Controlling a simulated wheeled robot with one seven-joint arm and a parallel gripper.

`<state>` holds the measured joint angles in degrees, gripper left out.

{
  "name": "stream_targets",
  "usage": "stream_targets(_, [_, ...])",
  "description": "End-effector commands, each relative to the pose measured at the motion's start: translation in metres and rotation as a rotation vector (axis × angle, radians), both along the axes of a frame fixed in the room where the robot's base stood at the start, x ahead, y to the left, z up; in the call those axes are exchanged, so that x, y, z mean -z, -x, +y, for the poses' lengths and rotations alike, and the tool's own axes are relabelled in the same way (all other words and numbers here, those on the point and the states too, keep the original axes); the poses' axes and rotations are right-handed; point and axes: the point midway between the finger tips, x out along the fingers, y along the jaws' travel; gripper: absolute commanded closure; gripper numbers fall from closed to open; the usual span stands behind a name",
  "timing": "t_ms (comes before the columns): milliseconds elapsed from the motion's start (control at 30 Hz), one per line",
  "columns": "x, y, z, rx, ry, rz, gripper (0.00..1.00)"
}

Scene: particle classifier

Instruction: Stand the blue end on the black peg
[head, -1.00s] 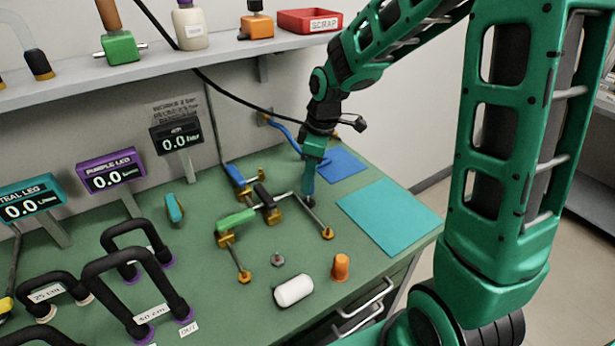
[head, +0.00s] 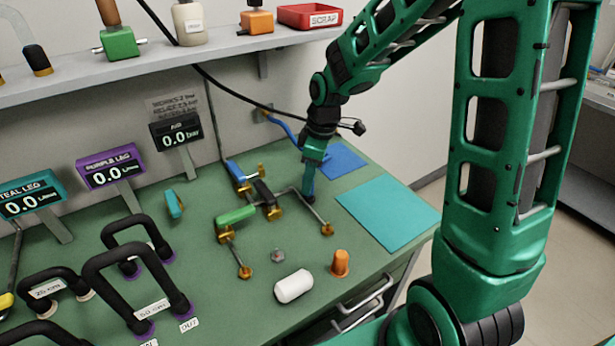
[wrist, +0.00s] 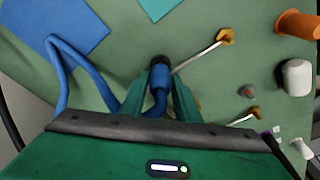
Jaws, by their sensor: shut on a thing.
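My gripper (head: 308,188) points down at the bench, with its fingers closed around the blue end (wrist: 158,100) of a blue hose. The hose (wrist: 60,75) also shows behind the gripper in the head view (head: 288,130). A short black piece (wrist: 159,62) shows at the tip of the blue end, just beyond the fingertips, and low under the gripper in the head view (head: 309,199). It seems to be the black peg, in line with the blue end. Whether the end sits over it or only meets it cannot be told.
A thin metal rod with a brass foot (head: 327,229) lies close beside the fingertips. Black (head: 265,192), blue (head: 237,172) and green (head: 236,216) clamps stand to the left. A white cylinder (head: 294,287) and orange peg (head: 340,263) are nearer. The teal mat (head: 388,220) is clear.

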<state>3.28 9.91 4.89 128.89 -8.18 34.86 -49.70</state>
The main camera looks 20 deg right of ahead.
Motion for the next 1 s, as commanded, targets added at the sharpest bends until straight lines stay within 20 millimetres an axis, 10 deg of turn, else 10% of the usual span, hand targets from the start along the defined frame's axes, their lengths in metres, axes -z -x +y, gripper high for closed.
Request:
stream_targets(667, [0.014,0.000,0.000,0.000,0.000,0.000,0.94])
stream_targets(700, [0.014,0.000,0.000,0.000,0.000,-0.001,0.64])
stream_targets(767, [0.014,0.000,0.000,0.000,0.000,-0.001,0.50])
stream_targets(1000, [0.014,0.000,0.000,0.000,0.000,0.000,0.49])
